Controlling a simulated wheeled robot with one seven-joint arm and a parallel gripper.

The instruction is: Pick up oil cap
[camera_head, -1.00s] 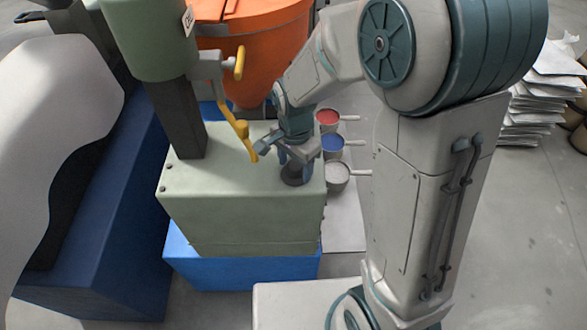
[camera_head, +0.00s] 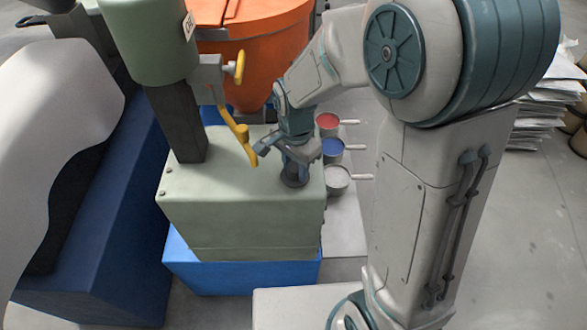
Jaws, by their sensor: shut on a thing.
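The dark, round oil cap (camera_head: 295,178) is at the right part of the top of the pale green machine base (camera_head: 240,215). My gripper (camera_head: 293,165) points down from above and is shut on the cap. The cap's upper part is hidden by the fingers. I cannot tell whether the cap is clear of the surface or still touching it.
A yellow crank handle (camera_head: 240,130) hangs just left of my gripper, close to it. Pots of red (camera_head: 327,121), blue (camera_head: 332,147) and grey (camera_head: 337,178) stand to the right. An orange tub (camera_head: 255,50) is behind. A blue block (camera_head: 240,268) lies under the base.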

